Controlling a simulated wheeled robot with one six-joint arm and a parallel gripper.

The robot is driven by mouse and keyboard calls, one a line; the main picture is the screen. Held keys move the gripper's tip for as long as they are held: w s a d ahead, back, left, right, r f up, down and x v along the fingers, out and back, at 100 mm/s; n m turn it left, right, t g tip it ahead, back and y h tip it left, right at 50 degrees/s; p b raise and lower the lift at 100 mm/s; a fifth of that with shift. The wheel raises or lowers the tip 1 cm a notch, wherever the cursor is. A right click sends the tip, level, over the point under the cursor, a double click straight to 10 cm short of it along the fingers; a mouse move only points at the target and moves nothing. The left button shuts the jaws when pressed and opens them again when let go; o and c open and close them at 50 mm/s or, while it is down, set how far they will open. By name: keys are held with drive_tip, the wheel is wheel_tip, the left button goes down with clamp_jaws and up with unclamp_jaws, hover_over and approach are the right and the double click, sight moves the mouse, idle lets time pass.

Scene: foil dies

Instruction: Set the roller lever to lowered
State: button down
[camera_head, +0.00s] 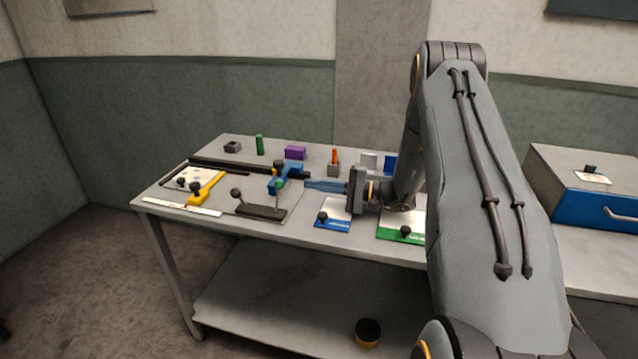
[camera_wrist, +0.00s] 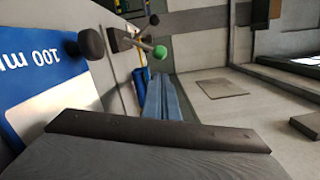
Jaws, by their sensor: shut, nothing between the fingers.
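A lever with a green ball knob (camera_head: 279,184) stands at the front of the roller fixture, by a blue block (camera_head: 290,174). Its thin stem looks near upright in the head view. In the wrist view the green knob (camera_wrist: 160,52) sits on a grey stem that runs left to a dark mount. My gripper (camera_head: 308,185) is shut and empty, its blue fingers level and pointing left at the lever. The fingertips are a short way right of the knob; I cannot tell whether they touch. The fingers also show in the wrist view (camera_wrist: 164,92).
Blue (camera_head: 333,221) and green-edged (camera_head: 402,232) plates lie right along the front edge.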

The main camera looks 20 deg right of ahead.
sight(278, 195)
drive_tip(key=p+x, duration=0.2)
drive_tip(key=x, duration=0.4)
drive_tip(key=shift+w+a, duration=0.1)
drive_tip(key=shift+a, duration=0.05)
drive_tip(key=shift+r, duration=0.1)
